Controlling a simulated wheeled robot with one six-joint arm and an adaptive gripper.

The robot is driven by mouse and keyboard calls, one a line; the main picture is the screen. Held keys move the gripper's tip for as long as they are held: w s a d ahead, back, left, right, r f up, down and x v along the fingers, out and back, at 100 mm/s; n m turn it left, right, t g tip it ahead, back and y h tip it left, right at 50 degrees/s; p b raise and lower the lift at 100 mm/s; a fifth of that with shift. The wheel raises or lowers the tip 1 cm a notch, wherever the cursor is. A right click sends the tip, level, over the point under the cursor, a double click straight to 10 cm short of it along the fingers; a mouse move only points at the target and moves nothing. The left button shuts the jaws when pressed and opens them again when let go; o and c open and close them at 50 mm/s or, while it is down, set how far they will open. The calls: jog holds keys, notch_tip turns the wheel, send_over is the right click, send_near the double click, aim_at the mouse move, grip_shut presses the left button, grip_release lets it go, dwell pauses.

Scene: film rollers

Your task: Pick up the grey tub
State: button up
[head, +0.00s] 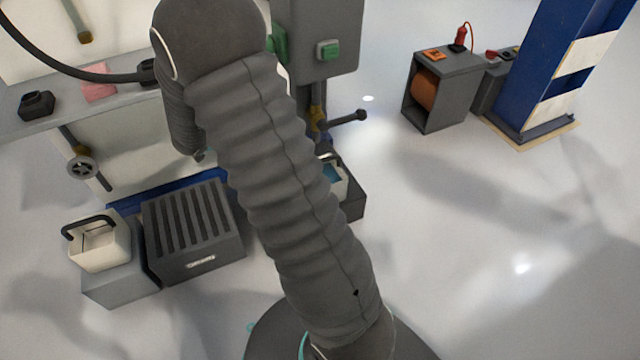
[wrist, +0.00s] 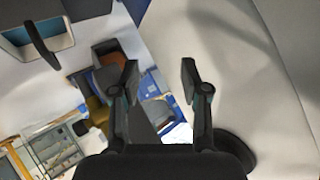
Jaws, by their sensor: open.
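Two handled tubs show in the head view. A pale grey-white tub (head: 99,250) with a dark handle stands upright on a grey block at the lower left. A second light tub (head: 341,186) with blue inside stands behind my arm, which partly hides it. I cannot tell which is the grey tub. In the wrist view, a tub with a blue-green inside (wrist: 61,41) and a dark handle is cut off at the upper left. My gripper (wrist: 159,80) is open and empty, apart from this tub. My arm hides the gripper in the head view.
A dark slatted box (head: 195,235) stands beside the pale tub. A workbench (head: 55,110) is behind, with a grey machine cabinet (head: 320,35) near my arm. An open-sided box with an orange roll (head: 425,90) and a blue column (head: 545,65) stand right. The floor at right is clear.

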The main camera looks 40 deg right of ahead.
jog(key=s+d+f+m+g+h+b, duration=0.1)
jog(key=s+d+f+m+g+h, duration=0.35)
jog(key=s+f+g, duration=0.55)
jog(key=shift+t, duration=0.6)
jog(key=b+x, duration=0.1)
jog(key=x, duration=0.7)
jog(key=shift+s+d+f, duration=0.15)
jog(key=shift+s+f, duration=0.1)
jog(key=d, duration=0.1)
jog(key=s+d, duration=0.1)
jog(key=d, duration=0.1)
jog(key=d+f+b, duration=0.1)
jog(key=shift+s+d, duration=0.3)
jog(key=shift+s, duration=0.05)
jog(key=shift+d+f, duration=0.2)
jog(key=shift+d, duration=0.35)
jog(key=shift+c, duration=0.3)
grip_shut()
jog(key=shift+r, duration=0.1)
